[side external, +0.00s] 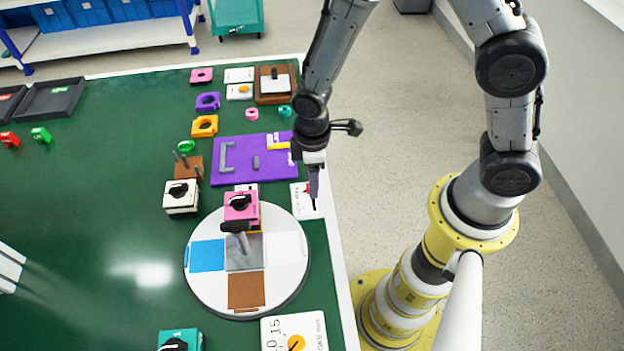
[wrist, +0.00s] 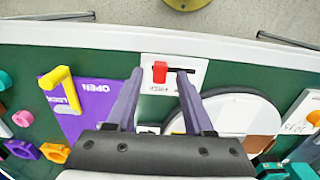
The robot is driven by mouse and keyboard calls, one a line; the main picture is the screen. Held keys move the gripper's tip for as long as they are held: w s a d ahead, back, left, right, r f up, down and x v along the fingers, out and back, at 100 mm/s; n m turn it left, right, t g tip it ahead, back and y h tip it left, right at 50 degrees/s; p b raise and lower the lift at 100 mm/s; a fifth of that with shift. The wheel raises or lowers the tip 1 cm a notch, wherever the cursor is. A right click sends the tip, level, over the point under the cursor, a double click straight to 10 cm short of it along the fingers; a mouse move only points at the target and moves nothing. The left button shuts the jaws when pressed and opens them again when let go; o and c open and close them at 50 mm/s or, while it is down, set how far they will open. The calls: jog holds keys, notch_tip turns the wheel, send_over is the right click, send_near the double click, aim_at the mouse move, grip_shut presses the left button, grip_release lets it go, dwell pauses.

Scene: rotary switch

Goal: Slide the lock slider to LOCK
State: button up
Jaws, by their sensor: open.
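A white plate (wrist: 150,60) carries a red slider knob (wrist: 160,72) at the left part of a dark slot, with small upside-down lettering below it that I cannot read surely. In the side external view the plate (side external: 299,207) lies at the table's right edge, partly hidden by my gripper (side external: 314,195). My gripper points down over it. In the wrist view my gripper (wrist: 160,75) is open, with one finger on each side of the knob. Contact with the knob cannot be told.
A purple board (side external: 230,160) marked OPEN, with a yellow handle (wrist: 62,88), lies beside the plate. A round white turntable (side external: 205,285) is close on the other side. A pink block with a black knob (side external: 240,205) stands near. A dial plate (side external: 310,325) lies at the front.

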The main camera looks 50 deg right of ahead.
jog(key=shift+f, duration=0.55)
grip_shut()
dwell(1.1)
